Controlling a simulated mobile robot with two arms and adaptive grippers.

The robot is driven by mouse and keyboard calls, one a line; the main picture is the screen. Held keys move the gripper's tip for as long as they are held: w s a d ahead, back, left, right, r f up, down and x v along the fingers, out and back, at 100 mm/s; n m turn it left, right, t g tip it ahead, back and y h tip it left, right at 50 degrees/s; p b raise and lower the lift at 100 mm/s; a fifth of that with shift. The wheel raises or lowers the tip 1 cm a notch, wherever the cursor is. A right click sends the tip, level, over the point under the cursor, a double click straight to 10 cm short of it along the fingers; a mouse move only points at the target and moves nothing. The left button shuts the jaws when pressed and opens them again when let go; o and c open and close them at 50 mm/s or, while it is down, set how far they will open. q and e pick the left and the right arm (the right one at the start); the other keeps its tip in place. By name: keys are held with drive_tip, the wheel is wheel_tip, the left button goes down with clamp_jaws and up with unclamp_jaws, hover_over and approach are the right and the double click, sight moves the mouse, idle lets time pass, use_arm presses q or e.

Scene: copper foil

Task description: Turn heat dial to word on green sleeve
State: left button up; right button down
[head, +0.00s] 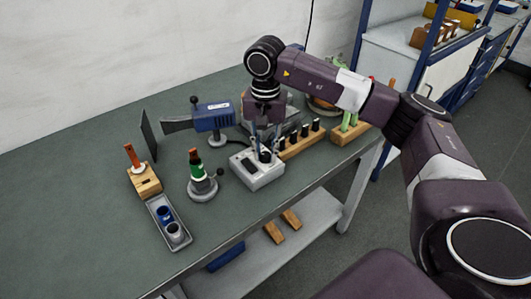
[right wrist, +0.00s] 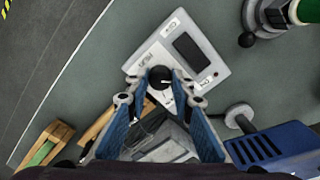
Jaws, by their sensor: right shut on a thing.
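The heat dial (right wrist: 160,78) is a black round knob on a pale grey control box (right wrist: 215,52) with a dark display; the box also shows in the head view (head: 262,177). Words are printed around the dial, too small to read surely. My right gripper (right wrist: 160,86) points down at the box, its blue fingers shut on the dial from both sides. It also shows in the head view (head: 264,150), partly hiding the dial. The green sleeve (head: 197,172) is around an upright piece on a round grey stand left of the box; its word is not legible. My left gripper is out of view.
A blue heat tool (head: 212,118) stands behind the box. A wooden rack (head: 300,145) with dark pieces is close on the right. A grey tray (head: 160,222) with small cups and a wooden block (head: 145,180) are at left. The table's left part is clear.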

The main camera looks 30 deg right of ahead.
sight(266, 154)
drive_tip(key=shift+w+r, duration=0.1)
drive_tip(key=shift+r, duration=0.05)
idle(0.4)
drive_tip(key=c, duration=1.7)
unclamp_jaws()
drive_tip(key=shift+o, duration=0.2)
wheel_tip(266, 154, up, 12)
